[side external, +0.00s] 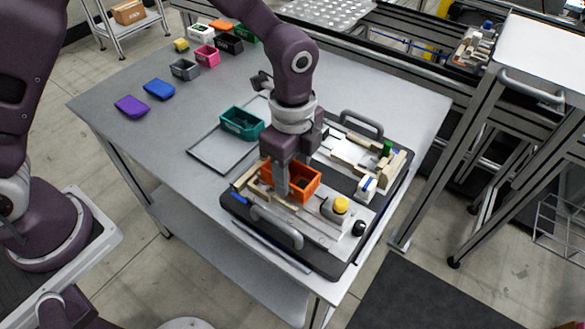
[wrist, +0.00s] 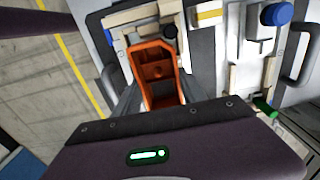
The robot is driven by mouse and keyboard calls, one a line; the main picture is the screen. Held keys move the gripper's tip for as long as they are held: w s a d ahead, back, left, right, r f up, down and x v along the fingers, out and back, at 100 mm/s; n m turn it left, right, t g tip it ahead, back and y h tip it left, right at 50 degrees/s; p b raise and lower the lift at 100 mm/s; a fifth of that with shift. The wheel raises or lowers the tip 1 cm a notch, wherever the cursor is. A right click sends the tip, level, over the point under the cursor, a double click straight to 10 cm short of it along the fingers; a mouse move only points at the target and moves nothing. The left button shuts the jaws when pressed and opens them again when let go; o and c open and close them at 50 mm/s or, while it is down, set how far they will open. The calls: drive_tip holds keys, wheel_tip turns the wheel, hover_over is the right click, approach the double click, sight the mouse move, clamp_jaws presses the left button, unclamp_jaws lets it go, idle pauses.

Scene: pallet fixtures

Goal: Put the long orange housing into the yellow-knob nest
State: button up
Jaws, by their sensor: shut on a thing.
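The long orange housing (side external: 304,183) is an open-topped box. It is at the near row of the black-edged pallet (side external: 232,207), between pale blocks at its left and the yellow knob (side external: 341,204) at its right. My gripper (side external: 284,186) is shut on the housing, with one finger down its near side. In the wrist view the housing (wrist: 154,66) lies between the two fingers, its near end hidden by my gripper body. I cannot tell whether it rests fully on the nest floor. I cannot make out the yellow knob in the wrist view.
Blue (wrist: 278,14) and green (wrist: 265,105) knobs mark other fixtures. Metal handles (side external: 277,226) rise at the pallet's sides. A teal bin (side external: 242,123) stands behind left; several small bins are farther back. The table's left is mostly clear.

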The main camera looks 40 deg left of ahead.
drive_tip(key=shift+f, duration=0.15)
drive_tip(key=shift+f, duration=0.7)
drive_tip(key=o, duration=1.6)
drive_tip(key=shift+c, duration=0.2)
